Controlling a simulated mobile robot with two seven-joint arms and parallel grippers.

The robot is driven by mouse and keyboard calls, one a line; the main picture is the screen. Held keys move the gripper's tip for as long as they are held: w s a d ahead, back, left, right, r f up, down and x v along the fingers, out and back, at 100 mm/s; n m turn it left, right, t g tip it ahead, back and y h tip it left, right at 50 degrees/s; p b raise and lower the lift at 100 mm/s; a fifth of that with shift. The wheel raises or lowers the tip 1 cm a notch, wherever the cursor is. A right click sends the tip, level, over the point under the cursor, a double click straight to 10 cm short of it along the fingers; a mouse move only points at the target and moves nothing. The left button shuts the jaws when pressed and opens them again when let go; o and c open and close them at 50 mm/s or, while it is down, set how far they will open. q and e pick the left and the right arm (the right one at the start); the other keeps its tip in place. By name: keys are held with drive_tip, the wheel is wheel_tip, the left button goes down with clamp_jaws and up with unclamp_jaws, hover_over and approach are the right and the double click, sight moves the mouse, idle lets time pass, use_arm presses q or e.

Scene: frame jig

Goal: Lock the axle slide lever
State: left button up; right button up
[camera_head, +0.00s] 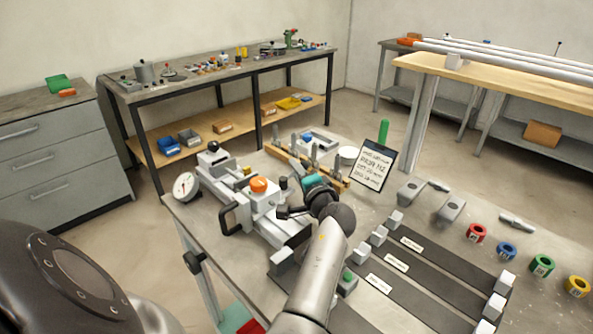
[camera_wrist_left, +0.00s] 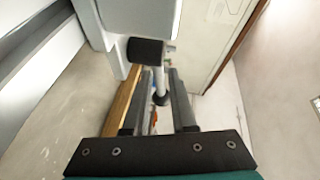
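The slide fixture (camera_head: 270,222) is a pale grey block assembly on the table, with an orange knob (camera_head: 258,185), a black side handle (camera_head: 229,218) and a round dial gauge (camera_head: 185,186). My left gripper (camera_head: 303,192), with a teal band, is at the fixture's right side; its fingers are mostly hidden there. In the left wrist view its two dark fingers (camera_wrist_left: 160,80) stand apart, with a thin metal rod (camera_wrist_left: 160,84) showing between them and a gap on each side. I cannot tell whether this rod is the lever. A black block (camera_wrist_left: 146,51) lies just beyond. My right gripper is not in view.
A wooden rack (camera_head: 330,177) with upright metal pieces and a written sign (camera_head: 374,165) stand behind the gripper. Dark strips (camera_head: 400,275) with pale end blocks lie on the right, with coloured rings (camera_head: 507,251) beyond. A green button box (camera_head: 347,281) is near my arm.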

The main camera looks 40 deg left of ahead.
use_arm(q)
clamp_jaws()
idle(1.0)
